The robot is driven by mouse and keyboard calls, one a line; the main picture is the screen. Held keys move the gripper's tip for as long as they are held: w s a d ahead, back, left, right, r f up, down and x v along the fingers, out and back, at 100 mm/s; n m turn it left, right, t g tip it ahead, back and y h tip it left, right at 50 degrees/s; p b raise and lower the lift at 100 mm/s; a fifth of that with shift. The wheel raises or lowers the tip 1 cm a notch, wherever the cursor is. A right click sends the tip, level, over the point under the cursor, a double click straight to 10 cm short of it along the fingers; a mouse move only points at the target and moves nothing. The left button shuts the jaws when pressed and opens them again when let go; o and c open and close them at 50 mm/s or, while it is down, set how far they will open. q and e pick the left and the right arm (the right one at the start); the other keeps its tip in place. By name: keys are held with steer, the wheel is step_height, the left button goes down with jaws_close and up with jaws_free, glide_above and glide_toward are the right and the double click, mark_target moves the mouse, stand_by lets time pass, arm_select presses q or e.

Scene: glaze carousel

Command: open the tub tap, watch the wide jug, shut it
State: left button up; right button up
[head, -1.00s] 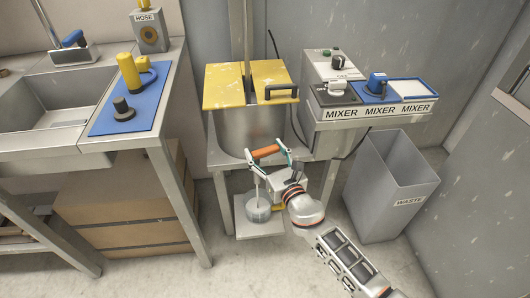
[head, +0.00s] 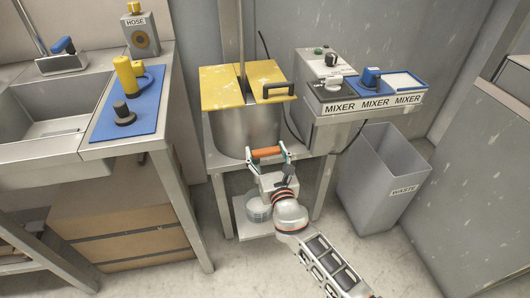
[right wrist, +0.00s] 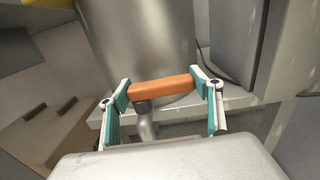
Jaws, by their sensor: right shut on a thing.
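The steel tub (head: 245,130) with a yellow lid stands on a metal stand. Its tap has an orange handle (head: 266,152) at the tub's lower front. My right gripper (head: 267,154) is shut on this handle, with one finger at each end. The right wrist view shows the orange handle (right wrist: 161,86) between the teal pads, with the metal tap spout (right wrist: 145,120) below it. The clear wide jug (head: 258,211) stands under the tap, partly hidden by my gripper. I cannot make out its level or any stream. My left gripper is not in view.
A shelf plate (head: 246,230) bears the jug. Mixer boxes (head: 372,107) sit right of the tub, above a grey waste bin (head: 385,175). The sink bench (head: 125,150) with a blue mat (head: 133,125) is at the left. Floor is clear in front.

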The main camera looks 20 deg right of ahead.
steer(key=shift+h, duration=0.3)
steer(key=o, duration=1.6)
steer(key=shift+r, duration=0.7)
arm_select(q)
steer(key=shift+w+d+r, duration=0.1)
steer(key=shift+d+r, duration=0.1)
arm_select(e)
steer(key=shift+r, duration=4.35)
